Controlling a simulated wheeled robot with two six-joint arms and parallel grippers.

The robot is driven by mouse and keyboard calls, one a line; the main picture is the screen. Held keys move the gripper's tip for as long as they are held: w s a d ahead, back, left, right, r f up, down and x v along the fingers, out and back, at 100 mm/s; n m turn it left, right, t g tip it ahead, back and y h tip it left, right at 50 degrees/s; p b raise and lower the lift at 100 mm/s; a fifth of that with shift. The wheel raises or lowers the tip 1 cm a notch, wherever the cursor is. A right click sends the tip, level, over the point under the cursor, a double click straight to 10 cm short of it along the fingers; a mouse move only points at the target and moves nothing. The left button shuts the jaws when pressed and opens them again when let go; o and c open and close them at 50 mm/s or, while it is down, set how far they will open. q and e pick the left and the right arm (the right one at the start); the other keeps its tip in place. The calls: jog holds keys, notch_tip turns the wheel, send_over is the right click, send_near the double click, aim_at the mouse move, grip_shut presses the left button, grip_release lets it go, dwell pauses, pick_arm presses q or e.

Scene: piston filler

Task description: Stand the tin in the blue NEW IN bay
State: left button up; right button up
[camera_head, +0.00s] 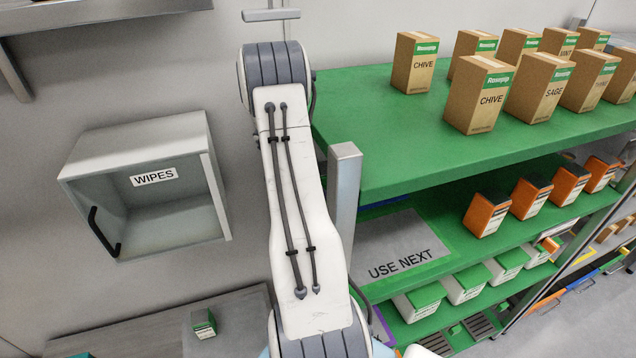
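No gripper of mine shows in this view. One of my white arm links crosses the middle of the picture from top to bottom and hides part of the shelving. No blue bay with a readable NEW IN label shows; only a thin blue strip (385,203) is visible on the middle shelf, just right of the grey post. I cannot pick out the tin for certain. A small dark green item with a label (205,325) stands on the grey counter at the lower left, and I cannot tell whether it is a tin.
A green shelf unit (400,165) at the right holds brown cartons, orange boxes and green-and-white boxes. A grey USE NEXT bay (400,245) on the middle shelf looks empty. An open-fronted WIPES cabinet (150,135) hangs at the left above the counter (150,325).

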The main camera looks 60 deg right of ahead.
jog(key=b+v, duration=0.4)
jog(key=v, duration=0.8)
jog(key=shift+r, duration=0.2)
